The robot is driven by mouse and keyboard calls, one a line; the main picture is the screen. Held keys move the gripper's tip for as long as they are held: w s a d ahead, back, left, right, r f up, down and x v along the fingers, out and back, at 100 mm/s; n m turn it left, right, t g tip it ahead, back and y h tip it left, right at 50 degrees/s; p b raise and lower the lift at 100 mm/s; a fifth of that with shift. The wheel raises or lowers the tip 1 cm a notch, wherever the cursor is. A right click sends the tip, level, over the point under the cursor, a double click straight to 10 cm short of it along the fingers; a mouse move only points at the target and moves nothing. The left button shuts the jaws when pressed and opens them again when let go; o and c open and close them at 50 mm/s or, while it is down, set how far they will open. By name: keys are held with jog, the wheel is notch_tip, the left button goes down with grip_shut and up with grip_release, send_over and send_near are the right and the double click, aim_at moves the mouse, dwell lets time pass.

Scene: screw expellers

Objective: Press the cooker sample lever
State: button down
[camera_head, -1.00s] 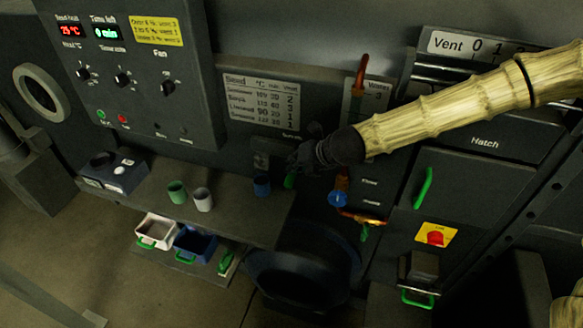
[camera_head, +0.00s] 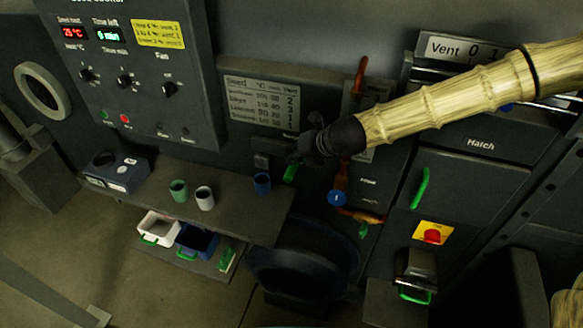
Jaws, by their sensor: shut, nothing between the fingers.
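A small green-ended lever (camera_head: 290,173) shows on the dark machine front, below the seed table and above the right end of the shelf. I take it for the cooker sample lever, but its label is too small to read. My gripper (camera_head: 302,150) is shut and empty. It is just above and slightly right of the green end, partly covering the lever's mount. I cannot tell whether it touches the lever. A blue cup (camera_head: 262,184) stands on the shelf just left of the lever.
A shelf (camera_head: 225,224) holds green (camera_head: 178,191) and white (camera_head: 205,198) cups. White (camera_head: 159,229) and blue (camera_head: 196,241) trays sit below. An orange pipe with a blue knob (camera_head: 336,198) is right of my gripper. A hatch with a green handle (camera_head: 420,188) is farther right.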

aim_at(293, 167)
jog(key=shift+r, duration=0.1)
jog(key=shift+r+p, duration=1.85)
jog(key=shift+r, duration=0.6)
jog(key=s+d+f+n+g+h+b, duration=0.1)
jog(key=s+d+f+n, duration=0.3)
jog(key=f, duration=0.5)
jog(key=s+d+f+n+g+h+b, duration=0.1)
jog(key=s+f+n+h, duration=0.1)
jog(key=s+f+n, duration=0.6)
jog(key=s+d+f+n+g+h+b, duration=0.1)
jog(key=s+d+f+n, duration=0.25)
jog(key=f, duration=0.65)
jog(key=s+d+f+n+g+h+b, duration=0.1)
jog(key=s+d+f+n, duration=0.3)
jog(key=s+n, duration=0.2)
jog(key=s+d+f+n+g+h+b, duration=0.1)
jog(key=s+d+f+n, duration=0.4)
jog(key=s, duration=0.5)
jog(key=s+d+f+n+g+b, duration=0.1)
jog(key=s+d+f+n, duration=0.3)
jog(key=s+n, duration=0.4)
jog(key=shift+s+d+f+h+b, duration=0.2)
jog(key=shift+d+f+h+b, duration=0.1)
jog(key=shift+d+h+b, duration=0.1)
